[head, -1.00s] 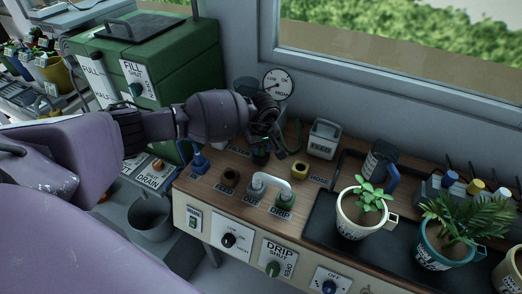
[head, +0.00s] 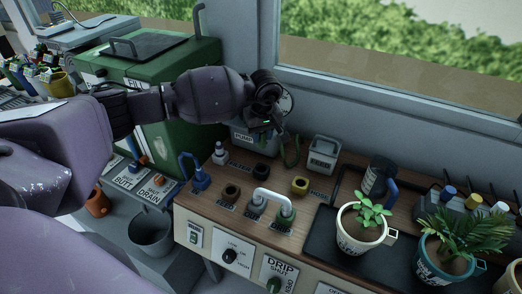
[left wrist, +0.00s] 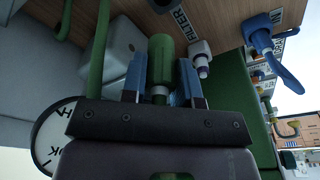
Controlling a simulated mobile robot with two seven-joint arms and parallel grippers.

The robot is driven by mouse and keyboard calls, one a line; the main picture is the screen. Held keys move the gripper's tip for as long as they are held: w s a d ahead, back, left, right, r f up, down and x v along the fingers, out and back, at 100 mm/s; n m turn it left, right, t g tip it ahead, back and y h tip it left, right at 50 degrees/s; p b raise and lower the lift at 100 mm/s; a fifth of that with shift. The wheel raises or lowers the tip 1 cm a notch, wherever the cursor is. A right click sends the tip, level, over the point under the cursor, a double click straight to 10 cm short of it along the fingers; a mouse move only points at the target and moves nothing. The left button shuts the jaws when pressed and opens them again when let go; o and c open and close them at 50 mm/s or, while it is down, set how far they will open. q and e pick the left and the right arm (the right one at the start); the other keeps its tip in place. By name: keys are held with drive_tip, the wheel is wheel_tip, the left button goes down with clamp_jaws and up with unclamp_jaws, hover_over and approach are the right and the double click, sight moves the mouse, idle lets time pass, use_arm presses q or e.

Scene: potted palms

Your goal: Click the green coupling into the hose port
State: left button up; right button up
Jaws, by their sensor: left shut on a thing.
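My left gripper (head: 267,124) is shut on the green coupling (left wrist: 160,62). In the left wrist view, its blue fingers (left wrist: 134,78) clasp the coupling from both sides. In the head view the gripper is above the back of the wooden bench, in front of the grey pump box, and mostly hides the coupling. The coupling is apart from the ports. A green hose (head: 291,152) hangs beside the gripper. My right gripper is not in view.
Two dark ports (head: 231,192) and a grey pipe bridge (head: 272,195) stand on the bench. A blue coupling (head: 198,178) and a white one (head: 220,153) are at left. A grey box (head: 323,154) stands behind the yellow port; potted plants (head: 361,230) are at right.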

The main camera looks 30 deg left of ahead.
use_arm(q)
wheel_tip(320, 180, up, 8)
drive_tip(key=shift+f, duration=0.15)
drive_tip(key=d+f+b, duration=0.1)
drive_tip(key=d+f, duration=1)
drive_tip(key=d, duration=0.2)
drive_tip(key=shift+w+d+f, duration=0.25)
drive_tip(key=shift+w+f, duration=0.15)
drive_tip(key=shift+f, duration=0.1)
